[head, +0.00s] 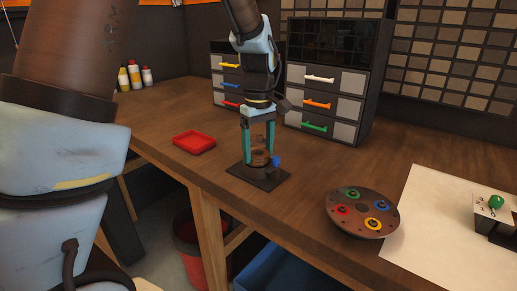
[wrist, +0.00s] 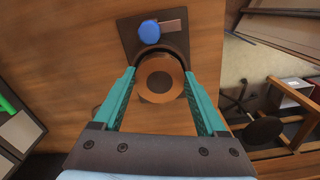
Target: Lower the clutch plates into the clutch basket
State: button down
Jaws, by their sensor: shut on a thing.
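My gripper (head: 258,158) points straight down with its teal fingers on either side of a brown round stack, which I take for the clutch plates (head: 258,133). In the wrist view the stack (wrist: 160,78) shows as a brown disc with a darker centre between the fingers (wrist: 160,80). A dark round holder, apparently the clutch basket (wrist: 178,53), shows around the stack's far side. It stands on a square dark base plate (head: 258,181) with a blue knob (head: 276,162) beside it. I cannot tell how deep the stack sits in the basket.
A red tray (head: 194,142) lies left of the base. A round brown plate (head: 335,220) with coloured knobs is to the right, near a white sheet (head: 440,240). Drawer units (head: 325,105) stand close behind my arm. The table's front edge is near.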

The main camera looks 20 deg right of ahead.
jog(key=shift+f, duration=0.45)
grip_release()
notch_tip(320, 180, up, 11)
jog(key=b, duration=0.2)
dwell(0.5)
jog(key=shift+f, duration=0.1)
jog(key=w+a+f+m, duration=0.1)
jog(key=a+f, duration=0.3)
jog(key=a, duration=0.5)
jog(key=w+a+f+m, duration=0.15)
jog(key=a+f, duration=0.25)
jog(key=a, duration=0.4)
jog(key=s+a+f, duration=0.2)
jog(key=s+a, duration=0.1)
jog(key=a, duration=0.3)
jog(key=s+a+f+m+t, duration=0.1)
jog(key=s+a+f, duration=0.2)
jog(key=a, duration=0.4)
jog(key=shift+a+f+t, duration=0.15)
jog(key=shift+f+t, duration=0.15)
jog(key=shift+f, duration=0.05)
